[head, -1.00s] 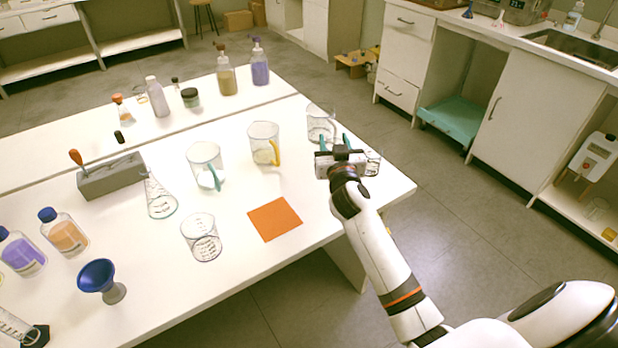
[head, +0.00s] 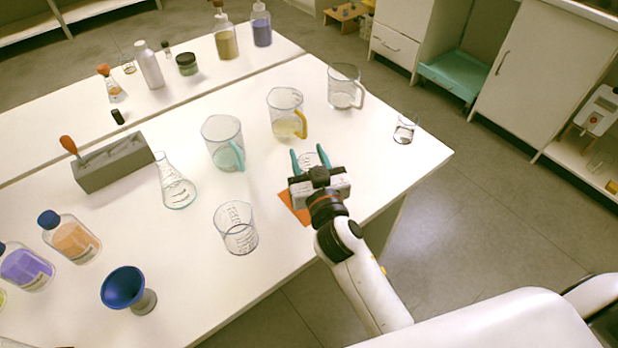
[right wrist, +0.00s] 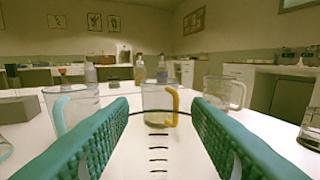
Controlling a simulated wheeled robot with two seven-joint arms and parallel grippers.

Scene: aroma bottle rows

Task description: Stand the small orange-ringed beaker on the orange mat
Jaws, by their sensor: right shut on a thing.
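My right gripper (head: 310,160) is shut on a small clear beaker (head: 307,159) with dark graduation marks. In the right wrist view this beaker (right wrist: 158,150) shows as a rim line and marks between the teal fingers; I cannot make out an orange ring. The orange mat (head: 290,206) lies on the white table, mostly hidden under the gripper and wrist. In the head view the beaker shows just beyond the mat's visible part; its height above the table is unclear. My left gripper is not in view.
A clear beaker (head: 237,230) stands left of the mat. Beyond stand a teal-handled jug (head: 222,140), a yellow-handled jug (head: 285,112) and a clear-handled jug (head: 343,88). Another small beaker (head: 404,130) stands near the right table edge. A flask (head: 175,185) stands further left.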

